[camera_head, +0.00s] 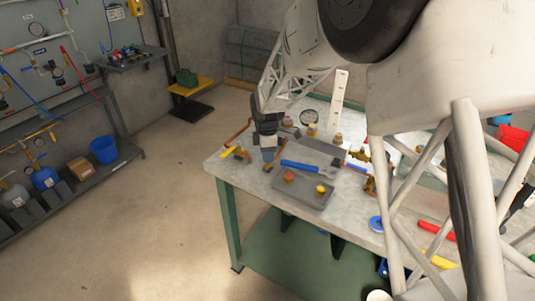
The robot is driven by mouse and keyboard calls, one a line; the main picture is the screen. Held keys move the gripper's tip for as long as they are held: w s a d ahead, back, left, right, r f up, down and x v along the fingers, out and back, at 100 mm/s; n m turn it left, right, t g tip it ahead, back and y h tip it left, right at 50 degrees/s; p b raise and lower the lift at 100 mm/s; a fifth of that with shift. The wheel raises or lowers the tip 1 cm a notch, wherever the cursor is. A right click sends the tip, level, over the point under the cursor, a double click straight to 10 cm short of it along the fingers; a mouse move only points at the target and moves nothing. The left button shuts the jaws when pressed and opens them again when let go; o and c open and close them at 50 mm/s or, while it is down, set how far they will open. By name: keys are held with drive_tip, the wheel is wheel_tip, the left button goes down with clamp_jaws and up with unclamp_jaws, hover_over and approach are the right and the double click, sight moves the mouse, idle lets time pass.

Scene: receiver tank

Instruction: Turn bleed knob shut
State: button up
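My gripper (268,154) hangs at the end of my pale lattice arm, over the left part of the workbench (222,168). It is small and seen from behind, so I cannot tell whether its fingers are open or shut, or whether they touch anything. A brass fitting with a yellow handle (228,153) is just left of it. Brass fittings with yellow and red tops stand behind it, near a round gauge (309,118). More brass pipework (370,180) is to the right. I cannot tell which part is the bleed knob; my arm may hide it.
A grey tray (305,197) in front holds a red-topped piece (289,177), a yellow-topped piece (321,189) and a blue-handled tool (300,166). A blue roll (376,223) lies near the front edge. My arm covers much of the right side.

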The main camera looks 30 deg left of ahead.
drive_tip(key=shift+c, duration=0.6)
drive_tip(key=shift+m, duration=0.4)
